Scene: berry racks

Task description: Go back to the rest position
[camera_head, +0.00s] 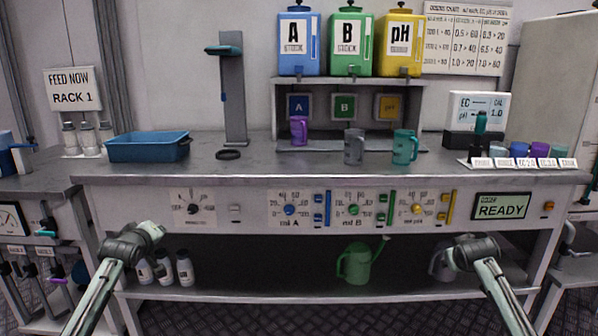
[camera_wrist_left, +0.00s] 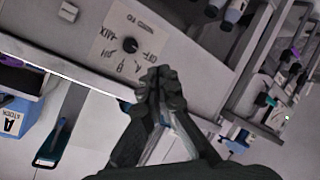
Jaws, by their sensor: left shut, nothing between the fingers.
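My left gripper (camera_head: 150,232) is in front of the bench's front panel at the left, apart from any object. In the left wrist view its dark fingers (camera_wrist_left: 160,82) are together with nothing between them, beside a dial plate (camera_wrist_left: 130,42). My right gripper (camera_head: 458,255) is in front of the bench at the right; its fingers are too small to tell whether they are open or shut. Nothing visible hangs from it.
The bench (camera_head: 250,165) carries a blue tray (camera_head: 148,148), a purple cup (camera_head: 298,130), a grey cup (camera_head: 353,147) and a teal cup (camera_head: 405,148). A green watering can (camera_head: 355,264) and white bottles (camera_head: 184,268) stand on the lower shelf. A display (camera_head: 501,206) reads READY.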

